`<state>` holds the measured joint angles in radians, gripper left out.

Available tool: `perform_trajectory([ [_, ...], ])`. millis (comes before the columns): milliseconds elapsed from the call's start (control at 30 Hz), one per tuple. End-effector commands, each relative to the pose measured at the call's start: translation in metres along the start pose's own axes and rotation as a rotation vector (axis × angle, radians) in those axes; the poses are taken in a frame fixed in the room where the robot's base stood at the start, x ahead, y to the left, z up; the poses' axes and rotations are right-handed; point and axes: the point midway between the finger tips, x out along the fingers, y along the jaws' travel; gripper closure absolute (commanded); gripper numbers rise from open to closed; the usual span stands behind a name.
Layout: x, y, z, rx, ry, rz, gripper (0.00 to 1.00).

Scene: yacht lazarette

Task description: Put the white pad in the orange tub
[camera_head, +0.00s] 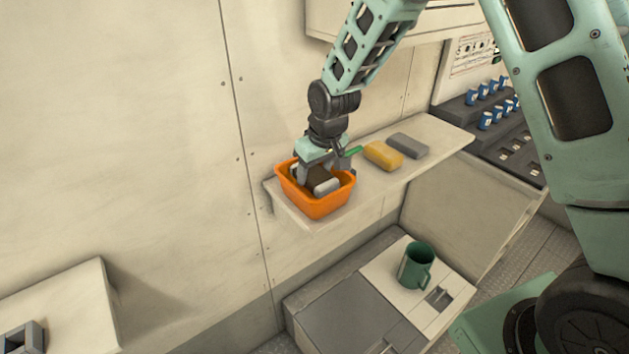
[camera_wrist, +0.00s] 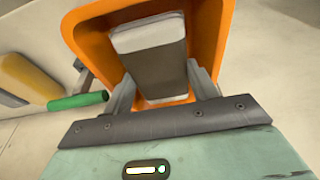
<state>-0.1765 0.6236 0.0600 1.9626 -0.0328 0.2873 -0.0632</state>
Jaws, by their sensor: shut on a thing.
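The orange tub (camera_head: 315,207) stands on the near left end of a pale wall shelf. My gripper (camera_head: 322,172) is at the tub's mouth, pointing down. It is shut on the white pad (camera_head: 327,187), which has white ends and a darker brown-grey middle. In the wrist view the pad (camera_wrist: 148,36) lies between my fingers (camera_wrist: 163,92), with the orange tub (camera_wrist: 92,45) around and behind it. The pad is within the tub's rim. I cannot tell whether it touches the tub floor.
A green-handled tool (camera_head: 354,151) lies close to the tub, beside a yellow sponge (camera_head: 383,155) and a grey block (camera_head: 408,145) on the shelf (camera_head: 440,140). A green mug (camera_head: 415,265) stands on the lower cabinet. Blue items (camera_head: 490,105) sit in a dark rack at right.

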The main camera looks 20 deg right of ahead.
Motion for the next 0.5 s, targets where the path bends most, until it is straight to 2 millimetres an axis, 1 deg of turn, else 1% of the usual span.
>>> perform_trajectory([
  [300,0.037,0.000,0.011,0.000,-0.001,0.000,0.67],
  [400,0.042,0.000,0.011,0.000,0.001,0.001,0.67],
  [500,0.042,0.000,0.011,0.000,0.001,0.001,0.67],
])
